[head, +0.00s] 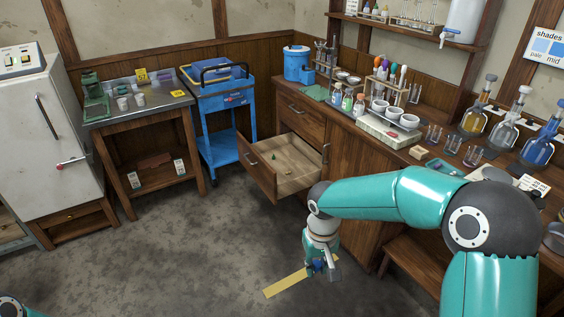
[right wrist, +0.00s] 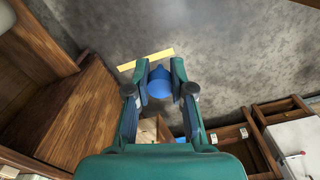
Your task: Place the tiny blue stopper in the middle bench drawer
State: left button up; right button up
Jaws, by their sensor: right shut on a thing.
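The tiny blue stopper (right wrist: 159,82) is between the fingertips of my right gripper (right wrist: 161,90) in the right wrist view. In the head view my right gripper (head: 320,266) points down over the floor, with a bit of blue at its tips. It is shut on the stopper, in front of the bench and below right of the open drawer. The middle bench drawer (head: 262,176) is pulled out and holds a small green thing (head: 274,155); the stopper is outside it. My left gripper is out of view; only a bit of my left arm shows at the bottom left.
A closed drawer (head: 301,119) sits above the open one. Glassware and a white tray (head: 391,131) stand on the bench top. A blue cart (head: 219,111) stands behind the drawer. A yellow strip (head: 286,284) lies on the floor. The floor to the left is clear.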

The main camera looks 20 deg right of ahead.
aim_at(284, 171)
jog(key=z, duration=0.25)
jog(key=i, duration=1.25)
jog(key=z, duration=0.2)
jog(key=i, duration=2)
jog(key=u, duration=0.3)
